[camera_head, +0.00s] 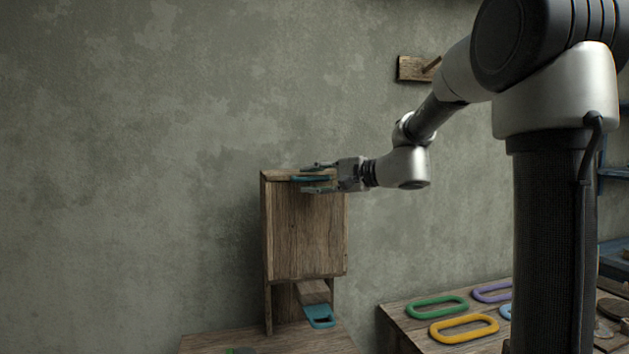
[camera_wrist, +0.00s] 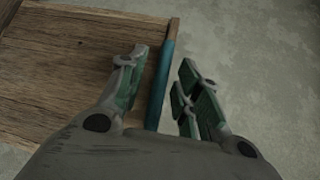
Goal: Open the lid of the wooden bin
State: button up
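The wooden bin (camera_head: 300,235) is a tall brown box against the wall. Its lid (camera_head: 275,175) lies flat and closed on top, with a teal strip (camera_head: 309,179) along its edge. My gripper (camera_head: 306,178) reaches in from the right at lid height. In the wrist view my gripper (camera_wrist: 163,62) is open, with one finger on each side of the teal strip (camera_wrist: 161,85). A gap shows between each finger and the strip. The lid's wooden top (camera_wrist: 70,60) fills the left of that view. The bin's inside is hidden.
Below the bin's front are a wooden block (camera_head: 313,291) and a teal handle-like piece (camera_head: 319,316). A table (camera_head: 395,318) at right holds several coloured rings, including a green ring (camera_head: 437,307) and a yellow ring (camera_head: 463,328). A wooden peg board (camera_head: 412,69) hangs on the wall.

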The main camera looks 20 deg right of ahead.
jog(key=shift+f, duration=0.1)
grip_shut()
jog(key=shift+r, duration=0.3)
jog(key=shift+r, duration=0.15)
